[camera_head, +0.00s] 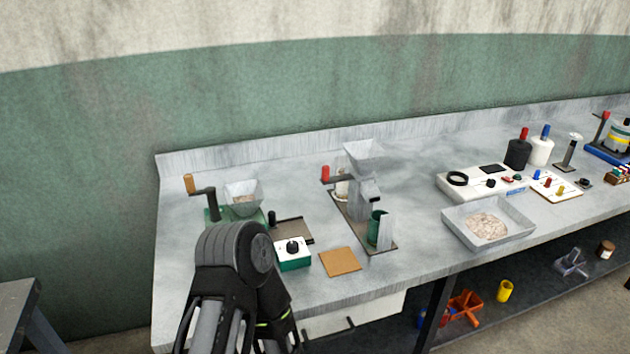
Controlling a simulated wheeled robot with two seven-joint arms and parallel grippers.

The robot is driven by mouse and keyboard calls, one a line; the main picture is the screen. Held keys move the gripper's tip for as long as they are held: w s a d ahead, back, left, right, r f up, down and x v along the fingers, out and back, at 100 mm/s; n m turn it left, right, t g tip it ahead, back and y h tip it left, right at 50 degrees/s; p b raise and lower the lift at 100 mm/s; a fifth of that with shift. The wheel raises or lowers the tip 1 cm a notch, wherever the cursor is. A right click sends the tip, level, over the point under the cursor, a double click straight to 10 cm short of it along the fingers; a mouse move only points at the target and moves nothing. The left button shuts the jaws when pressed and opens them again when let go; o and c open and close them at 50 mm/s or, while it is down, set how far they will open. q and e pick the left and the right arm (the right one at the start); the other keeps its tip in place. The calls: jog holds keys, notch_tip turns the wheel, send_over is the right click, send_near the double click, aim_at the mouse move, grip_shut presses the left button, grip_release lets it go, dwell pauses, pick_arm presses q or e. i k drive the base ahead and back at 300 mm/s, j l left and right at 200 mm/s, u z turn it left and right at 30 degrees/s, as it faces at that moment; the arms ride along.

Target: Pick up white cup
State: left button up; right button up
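I cannot clearly make out a white cup. A small off-white object (342,188), partly hidden behind the red-handled mill (365,190), stands on the bench, and its shape is too small to tell. A green cup-like container (377,227) stands at the front of that mill's base plate. One of my arms, black and grey, rises at the lower left in front of the bench. I see no fingertips of either gripper.
The grey bench (205,300) holds a crank mill with a hopper (243,196), a green-and-white control box (292,252), a brown square pad (340,261), a metal tray of grain (458,220) and bottles (541,148). A lower shelf (530,300) holds small coloured items.

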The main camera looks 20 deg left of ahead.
aim_at(341, 188)
jog(key=i+l+u, duration=0.2)
jog(key=u, duration=0.25)
jog(key=i+l+u, duration=0.1)
jog(key=l+u, duration=0.4)
jog(key=i+j, duration=0.1)
jog(key=i, duration=0.4)
jog(key=k+j+z, duration=0.15)
jog(key=j, duration=0.25)
jog(key=k+j+z, duration=0.35)
jog(key=k+j, duration=0.2)
jog(key=j, duration=0.2)
